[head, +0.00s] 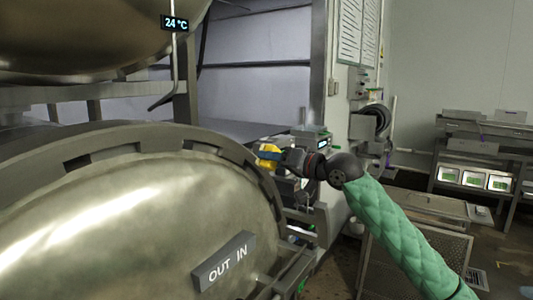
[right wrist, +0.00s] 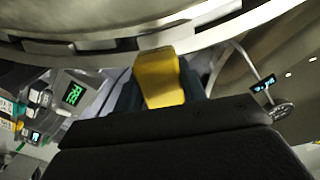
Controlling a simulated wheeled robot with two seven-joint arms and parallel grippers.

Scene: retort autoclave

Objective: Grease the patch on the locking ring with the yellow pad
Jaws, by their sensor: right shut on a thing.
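The yellow pad (head: 268,154) is held by my right gripper (head: 279,157), close to the right side of the locking ring (head: 190,139). In the right wrist view the yellow pad (right wrist: 159,79) sits between the dark fingers, and the grey ring (right wrist: 140,42) with its notches runs just beyond it. I cannot tell whether the pad touches the ring. The ring goes around the large domed metal door marked "OUT IN" (head: 223,262). No separate patch on the ring can be made out. My left gripper is not in view.
A display reading 24 °C (head: 175,23) hangs at upper left beneath another large vessel (head: 90,35). A perforated metal cart (head: 415,235) stands below my right arm. A bench with several small screens (head: 475,180) is at the far right.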

